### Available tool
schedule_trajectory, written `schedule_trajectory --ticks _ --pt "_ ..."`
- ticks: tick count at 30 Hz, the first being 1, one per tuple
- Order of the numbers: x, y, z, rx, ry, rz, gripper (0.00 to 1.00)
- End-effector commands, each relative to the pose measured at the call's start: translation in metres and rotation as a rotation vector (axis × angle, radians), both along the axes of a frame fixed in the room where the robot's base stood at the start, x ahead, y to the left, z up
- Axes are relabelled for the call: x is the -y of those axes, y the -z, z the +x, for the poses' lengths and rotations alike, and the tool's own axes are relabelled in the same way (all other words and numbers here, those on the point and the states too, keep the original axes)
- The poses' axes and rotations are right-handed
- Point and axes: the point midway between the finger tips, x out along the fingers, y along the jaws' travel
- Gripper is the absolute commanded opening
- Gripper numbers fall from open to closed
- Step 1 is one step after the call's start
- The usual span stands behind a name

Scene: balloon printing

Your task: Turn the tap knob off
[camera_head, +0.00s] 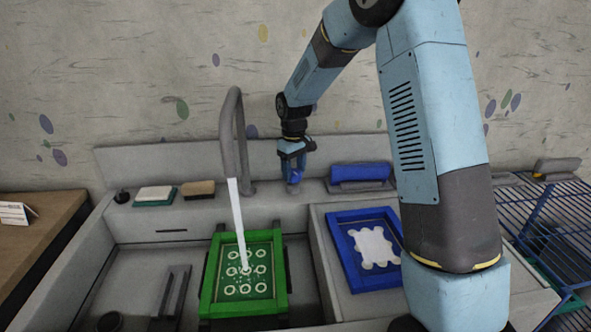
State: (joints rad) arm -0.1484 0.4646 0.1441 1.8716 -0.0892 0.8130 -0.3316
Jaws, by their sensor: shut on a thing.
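The grey arched tap (235,137) stands at the back of the sink, and a white stream of water (237,220) runs from its spout. The stream lands on a green-framed screen (208,290) in the basin. My gripper (294,178) points down at the sink's back ledge, just right of the tap's base. It is shut on a small blue thing at its fingertips, which looks like the tap knob (294,188). The fingers hide most of the knob, so its angle cannot be told.
A blue-framed screen (338,268) lies on the right counter. A blue roll or block (360,172) sits on the ledge right of my gripper. A blue wire rack (548,215) stands far right.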

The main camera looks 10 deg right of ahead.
Motion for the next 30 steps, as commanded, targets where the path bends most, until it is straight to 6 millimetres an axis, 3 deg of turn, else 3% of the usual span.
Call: schedule_trajectory --ticks 15,30 --pt "-0.0016 -0.0021 0.0024 0.008 0.349 0.004 0.25" --pt "-0.0013 -0.0025 0.0029 0.009 0.421 0.005 0.25"
